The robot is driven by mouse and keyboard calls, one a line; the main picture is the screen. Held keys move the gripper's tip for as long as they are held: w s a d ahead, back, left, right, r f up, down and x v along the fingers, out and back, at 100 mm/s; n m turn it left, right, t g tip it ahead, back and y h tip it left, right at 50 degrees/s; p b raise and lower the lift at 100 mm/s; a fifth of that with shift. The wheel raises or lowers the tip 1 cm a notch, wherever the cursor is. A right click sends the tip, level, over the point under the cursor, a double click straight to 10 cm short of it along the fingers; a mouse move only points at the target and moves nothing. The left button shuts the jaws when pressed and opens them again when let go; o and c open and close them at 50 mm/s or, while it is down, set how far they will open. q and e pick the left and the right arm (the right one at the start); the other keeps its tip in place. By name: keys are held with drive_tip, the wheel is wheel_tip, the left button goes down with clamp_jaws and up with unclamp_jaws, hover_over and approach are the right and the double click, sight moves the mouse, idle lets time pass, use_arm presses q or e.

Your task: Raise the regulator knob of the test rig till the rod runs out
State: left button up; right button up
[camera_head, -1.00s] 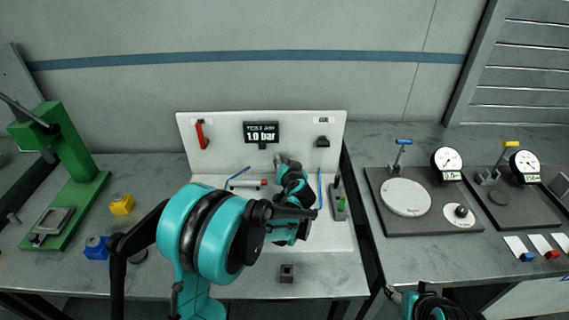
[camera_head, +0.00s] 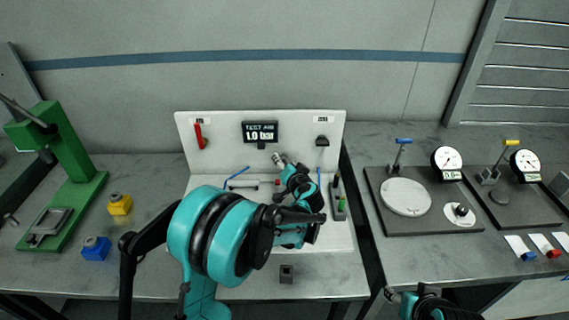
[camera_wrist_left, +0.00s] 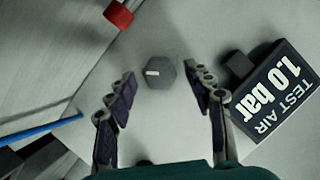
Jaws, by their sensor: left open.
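The regulator knob (camera_wrist_left: 160,72), dark grey with a white pointer mark, shows in the left wrist view between and just beyond my left gripper's fingertips, with space on both sides. My left gripper (camera_wrist_left: 163,88) is open and empty. In the head view it (camera_head: 281,161) is in front of the white test rig panel (camera_head: 218,150), and I cannot make out the knob there. The display (camera_head: 261,132) reads 1.0 bar, also in the wrist view (camera_wrist_left: 272,98). A cylinder (camera_head: 242,185) with a red tip (camera_head: 277,182) lies at the panel's foot. My right gripper (camera_head: 391,294) is at the bottom edge, its fingers unclear.
A red lever (camera_head: 200,136) is on the panel's left. A green press (camera_head: 65,170), a yellow block (camera_head: 119,204) and a blue block (camera_head: 96,248) stand left. Two dark gauge plates (camera_head: 440,220) (camera_head: 520,205) lie on the right bench. A small dark block (camera_head: 286,273) is near the front.

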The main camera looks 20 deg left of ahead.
use_arm(q)
drive_tip(key=v, duration=1.1)
drive_tip(key=shift+s+d, duration=0.2)
drive_tip(key=shift+s, duration=0.1)
idle(1.3)
drive_tip(key=s+a+f+g+h, duration=0.1)
drive_tip(key=s+h, duration=0.1)
drive_tip(key=s, duration=0.7)
drive_tip(key=s+a+f+n+g+h, duration=0.1)
drive_tip(key=s+g+h, duration=0.1)
drive_tip(key=s, duration=0.7)
drive_tip(key=s+a+f+n+g+h, duration=0.1)
drive_tip(key=s+g+h, duration=0.1)
drive_tip(key=s, duration=0.7)
drive_tip(key=shift+s+a+f+h, duration=0.15)
drive_tip(key=shift+a+f+h, duration=0.15)
drive_tip(key=shift+h, duration=0.3)
